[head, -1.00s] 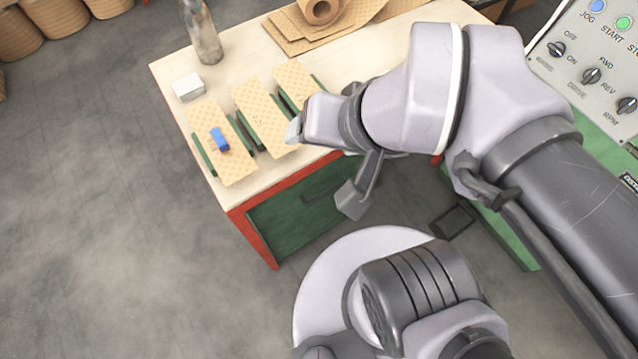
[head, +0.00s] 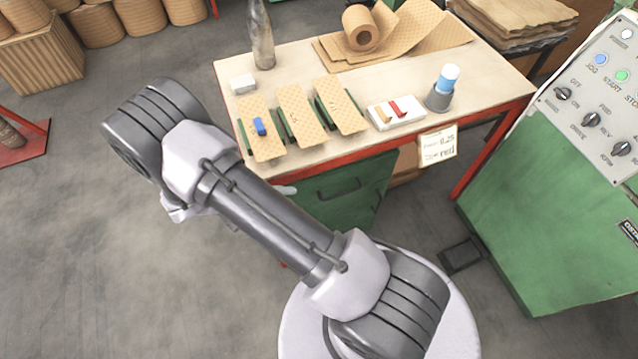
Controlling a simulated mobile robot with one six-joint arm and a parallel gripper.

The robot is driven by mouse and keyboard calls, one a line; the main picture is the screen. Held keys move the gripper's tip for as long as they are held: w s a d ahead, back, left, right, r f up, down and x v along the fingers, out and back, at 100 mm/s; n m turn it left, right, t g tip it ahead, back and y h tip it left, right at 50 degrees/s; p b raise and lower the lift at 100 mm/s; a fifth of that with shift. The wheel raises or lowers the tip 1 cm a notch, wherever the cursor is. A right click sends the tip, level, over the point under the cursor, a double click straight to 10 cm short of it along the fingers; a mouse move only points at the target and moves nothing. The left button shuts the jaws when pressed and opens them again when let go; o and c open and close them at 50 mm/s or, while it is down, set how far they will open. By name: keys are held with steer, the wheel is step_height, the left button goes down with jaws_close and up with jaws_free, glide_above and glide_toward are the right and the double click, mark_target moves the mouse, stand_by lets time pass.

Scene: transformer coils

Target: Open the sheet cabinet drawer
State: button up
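The green sheet cabinet (head: 365,205) stands under the worktable, its front facing me. A drawer handle (head: 338,189) shows as a dark bar on the upper part of that front. The drawer looks shut, with its front in line with the cabinet. My arm crosses in front of the cabinet's left part and hides it. My gripper (head: 285,190) is mostly hidden behind my arm; only a small pale piece, likely its tip, shows left of the handle. I cannot see whether its fingers are apart or whether it touches the cabinet.
A green control console (head: 540,230) stands at right. A dark pedal (head: 461,253) lies on the floor.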

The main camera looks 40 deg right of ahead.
mark_target(339, 195)
step_height(339, 195, down, 14)
steer(key=s+d+r+n+t+h+p, duration=0.1)
steer(key=s+d+n+t+h, duration=0.2)
steer(key=n+t+h, duration=0.15)
steer(key=shift+n+y, duration=0.25)
steer(key=b+x, duration=0.1)
steer(key=x, duration=0.4)
steer(key=b+x, duration=0.1)
steer(key=x, duration=0.4)
steer(key=f+b+x, duration=0.1)
steer(key=b+x, duration=0.1)
steer(key=x, duration=0.3)
steer(key=shift+d+f, duration=0.1)
steer(key=shift+d, duration=0.2)
steer(key=shift+x, duration=0.75)
jaws_close()
